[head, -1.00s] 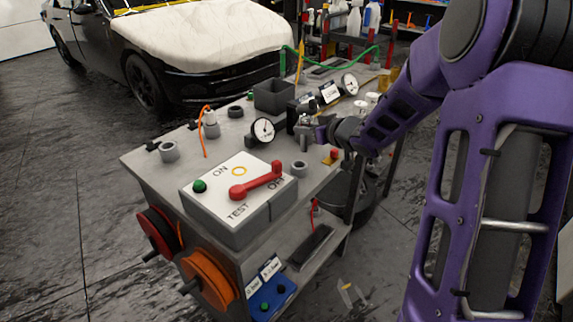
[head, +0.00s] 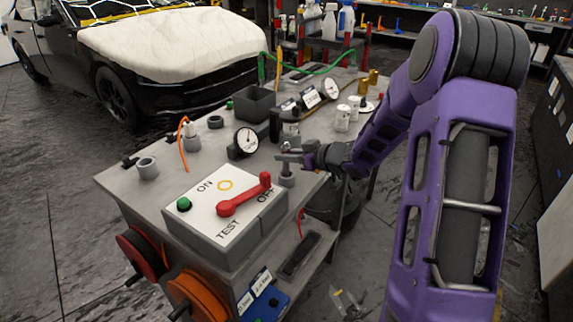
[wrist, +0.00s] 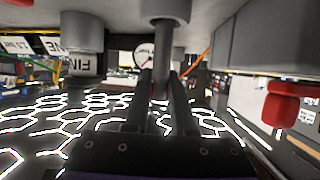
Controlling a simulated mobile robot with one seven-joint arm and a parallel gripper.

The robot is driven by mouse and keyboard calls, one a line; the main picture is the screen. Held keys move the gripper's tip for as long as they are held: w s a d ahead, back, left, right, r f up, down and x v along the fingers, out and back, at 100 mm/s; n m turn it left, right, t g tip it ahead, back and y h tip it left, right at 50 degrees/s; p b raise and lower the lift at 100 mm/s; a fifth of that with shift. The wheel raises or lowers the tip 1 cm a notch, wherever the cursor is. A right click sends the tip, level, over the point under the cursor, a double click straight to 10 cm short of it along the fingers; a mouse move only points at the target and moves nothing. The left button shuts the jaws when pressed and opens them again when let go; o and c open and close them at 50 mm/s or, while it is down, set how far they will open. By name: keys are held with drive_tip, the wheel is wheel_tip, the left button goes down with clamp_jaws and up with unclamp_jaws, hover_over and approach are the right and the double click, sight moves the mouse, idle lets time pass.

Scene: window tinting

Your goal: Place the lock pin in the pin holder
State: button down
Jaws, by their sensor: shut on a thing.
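The lock pin (head: 286,168) is a thin grey upright rod on the right side of the grey bench, between my gripper's fingers. My gripper (head: 289,157) is shut on it and reaches in from the right. The short grey cylinder of the pin holder (head: 287,181) stands directly below, just right of the control box. The wrist view is upside down; there the pin (wrist: 163,65) runs between the two dark fingers (wrist: 164,95) towards the round grey holder (wrist: 165,20). The pin's lower end meets the holder, but I cannot tell how deep it sits.
The control box (head: 222,236) with its red lever (head: 243,196) is close on the left. A gauge (head: 245,141), an open dark bin (head: 254,103) and white canisters (head: 343,118) stand farther back on the bench. A covered car (head: 170,50) is behind.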

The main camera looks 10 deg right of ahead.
drive_tip(key=shift+f, duration=1.1)
drive_tip(key=shift+f, duration=0.2)
drive_tip(key=c, duration=0.7)
unclamp_jaws()
drive_tip(key=shift+c, duration=0.2)
drive_tip(key=shift+r, duration=0.15)
drive_tip(key=shift+s+d+r, duration=0.1)
drive_tip(key=shift+r, duration=0.05)
drive_tip(key=p+v, duration=0.1)
drive_tip(key=v, duration=1)
drive_tip(key=shift+s+d, duration=0.15)
drive_tip(key=shift+s, duration=0.1)
